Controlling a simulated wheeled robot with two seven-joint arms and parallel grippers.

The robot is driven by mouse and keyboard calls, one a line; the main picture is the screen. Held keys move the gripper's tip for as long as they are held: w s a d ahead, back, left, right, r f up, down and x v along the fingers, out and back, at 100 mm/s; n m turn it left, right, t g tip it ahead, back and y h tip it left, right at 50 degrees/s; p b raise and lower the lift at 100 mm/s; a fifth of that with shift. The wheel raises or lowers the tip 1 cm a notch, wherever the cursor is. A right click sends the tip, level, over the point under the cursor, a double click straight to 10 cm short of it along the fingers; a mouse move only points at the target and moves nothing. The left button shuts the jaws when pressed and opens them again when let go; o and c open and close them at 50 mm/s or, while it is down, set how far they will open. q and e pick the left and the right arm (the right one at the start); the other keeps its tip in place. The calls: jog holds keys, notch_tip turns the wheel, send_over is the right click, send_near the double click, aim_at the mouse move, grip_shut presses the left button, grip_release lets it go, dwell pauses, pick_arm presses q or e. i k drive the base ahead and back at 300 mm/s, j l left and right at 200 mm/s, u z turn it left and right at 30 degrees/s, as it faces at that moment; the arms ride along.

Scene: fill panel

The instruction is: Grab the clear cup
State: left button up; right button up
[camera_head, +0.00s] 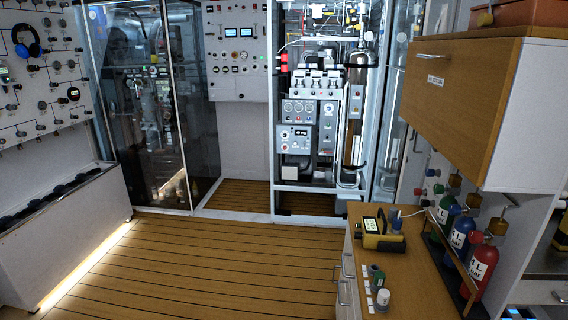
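I cannot make out a clear cup for certain. On the wooden counter (415,262) at the lower right, a small grey-white cylindrical item (383,299) stands near the left edge, too small to tell if it is a cup. A small dark green item (377,281) is just behind it. A yellow and black device (381,237) with a lit display sits farther back, with a blue and white part (396,220) at its right end. Neither of my grippers is in view.
Green, blue and red bottles (480,268) stand in a rack along the counter's right side. A wooden cabinet (458,98) overhangs the counter. The slatted floor (200,262) left of the counter is clear. A glass enclosure (150,110) and equipment rack (320,110) stand behind.

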aim_at(329, 172)
jog(key=i, duration=2.85)
